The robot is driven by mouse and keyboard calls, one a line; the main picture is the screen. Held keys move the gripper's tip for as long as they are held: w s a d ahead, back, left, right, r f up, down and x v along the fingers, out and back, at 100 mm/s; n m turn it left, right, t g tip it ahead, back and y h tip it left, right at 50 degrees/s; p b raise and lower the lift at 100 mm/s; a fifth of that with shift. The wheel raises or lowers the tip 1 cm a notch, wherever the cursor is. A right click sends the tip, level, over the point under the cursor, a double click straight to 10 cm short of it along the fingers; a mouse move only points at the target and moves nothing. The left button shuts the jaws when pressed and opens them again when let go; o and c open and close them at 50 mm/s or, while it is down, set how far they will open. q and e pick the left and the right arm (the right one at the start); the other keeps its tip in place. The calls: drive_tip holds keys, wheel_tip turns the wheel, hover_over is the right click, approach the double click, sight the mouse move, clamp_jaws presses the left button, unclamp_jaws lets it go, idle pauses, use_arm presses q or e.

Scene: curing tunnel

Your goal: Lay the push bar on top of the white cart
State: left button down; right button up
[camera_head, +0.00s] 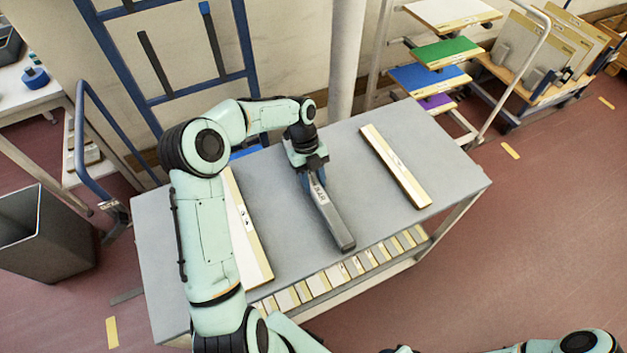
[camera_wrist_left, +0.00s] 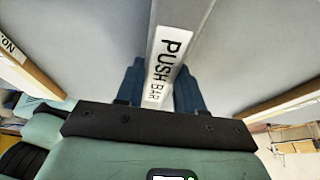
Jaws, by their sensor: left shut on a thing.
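The push bar (camera_head: 330,217) is a long dark grey bar with a white label reading PUSH BAR, which also shows in the wrist view (camera_wrist_left: 166,60). My left gripper (camera_head: 311,171) is shut on its far end, with a blue finger on each side of the bar in the wrist view (camera_wrist_left: 158,90). The bar lies along or just over the grey tabletop (camera_head: 365,205); I cannot tell if it touches. A rack with a white top (camera_head: 450,13) stands at the back right; I cannot tell whether it is the white cart. My right gripper is out of view.
Two long white boards with wooden edges lie on the table, one right (camera_head: 396,168) and one left (camera_head: 254,250), partly behind my arm. Several pale blocks (camera_head: 318,284) fill the lower shelf. A dark bin (camera_head: 40,235) stands left. A blue frame (camera_head: 190,90) stands behind.

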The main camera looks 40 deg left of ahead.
use_arm(q)
drive_tip(key=shift+f, duration=0.2)
drive_tip(key=c, duration=0.7)
unclamp_jaws()
drive_tip(key=shift+r, duration=0.1)
drive_tip(key=p+v, duration=0.1)
drive_tip(key=v, duration=1.1)
drive_tip(key=shift+p, duration=0.4)
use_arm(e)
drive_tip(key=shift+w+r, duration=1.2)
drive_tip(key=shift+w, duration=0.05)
